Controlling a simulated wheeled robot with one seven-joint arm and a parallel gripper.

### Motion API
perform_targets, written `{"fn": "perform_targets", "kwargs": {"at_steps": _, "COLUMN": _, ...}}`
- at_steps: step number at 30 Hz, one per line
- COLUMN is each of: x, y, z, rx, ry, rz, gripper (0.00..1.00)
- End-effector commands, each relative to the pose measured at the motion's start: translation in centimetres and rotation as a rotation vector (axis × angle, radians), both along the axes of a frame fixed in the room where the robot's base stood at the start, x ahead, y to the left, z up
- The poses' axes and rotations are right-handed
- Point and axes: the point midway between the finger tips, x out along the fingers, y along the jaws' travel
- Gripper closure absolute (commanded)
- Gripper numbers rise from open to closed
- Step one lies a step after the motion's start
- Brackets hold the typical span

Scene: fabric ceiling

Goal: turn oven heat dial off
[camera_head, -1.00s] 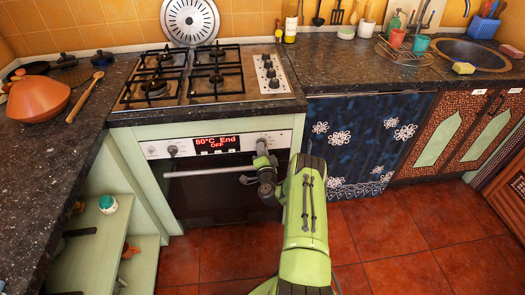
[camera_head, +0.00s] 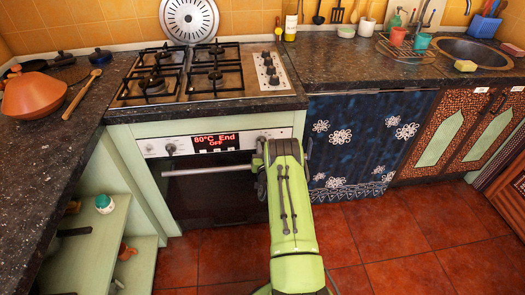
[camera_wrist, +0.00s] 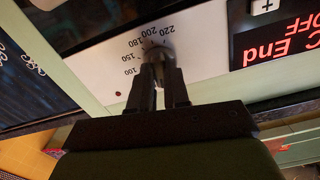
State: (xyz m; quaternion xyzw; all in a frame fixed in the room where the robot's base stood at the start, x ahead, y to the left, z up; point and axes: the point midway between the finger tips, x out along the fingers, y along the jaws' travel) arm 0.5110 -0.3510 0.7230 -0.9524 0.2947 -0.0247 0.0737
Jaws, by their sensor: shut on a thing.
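The heat dial (camera_wrist: 158,50) is a dark knob on the oven's pale control panel, with printed numbers from 100 to 220 around it in the wrist view. My gripper (camera_wrist: 162,70) is shut on the dial, one finger on each side. The fingers partly cover it. In the head view my arm reaches to the right end of the oven panel (camera_head: 188,147) and hides most of the dial. The red oven display (camera_head: 216,141) shows a temperature, "End" and "OFF". Another knob (camera_head: 171,149) sits at the panel's left.
The oven door handle (camera_head: 208,171) sticks out just below the panel. A gas hob (camera_head: 237,92) lies on the counter above. Open green shelves (camera_head: 95,240) stand at the left, a dark blue curtain (camera_head: 360,135) at the right. The red tiled floor is clear.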

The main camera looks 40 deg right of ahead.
Motion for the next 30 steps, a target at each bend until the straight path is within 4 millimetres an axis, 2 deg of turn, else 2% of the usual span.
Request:
{"fn": "perform_targets", "kwargs": {"at_steps": 1, "x": -0.11, "y": 0.22, "z": -0.64, "rx": -0.015, "ry": 0.027, "rz": 0.003, "gripper": 1.00}}
{"fn": "perform_targets", "kwargs": {"at_steps": 11, "x": -0.17, "y": 0.21, "z": -0.69, "rx": -0.114, "ry": 0.098, "rz": 0.003, "gripper": 1.00}}
{"fn": "perform_targets", "kwargs": {"at_steps": 27, "x": -0.23, "y": 0.19, "z": -0.76, "rx": -0.132, "ry": 0.115, "rz": 0.003, "gripper": 1.00}}
{"fn": "perform_targets", "kwargs": {"at_steps": 28, "x": -0.24, "y": 0.18, "z": -0.76, "rx": -0.132, "ry": 0.115, "rz": 0.003, "gripper": 0.80}}
{"fn": "perform_targets", "kwargs": {"at_steps": 30, "x": -0.20, "y": 0.16, "z": -0.68, "rx": -0.133, "ry": 0.112, "rz": 0.002, "gripper": 0.69}}
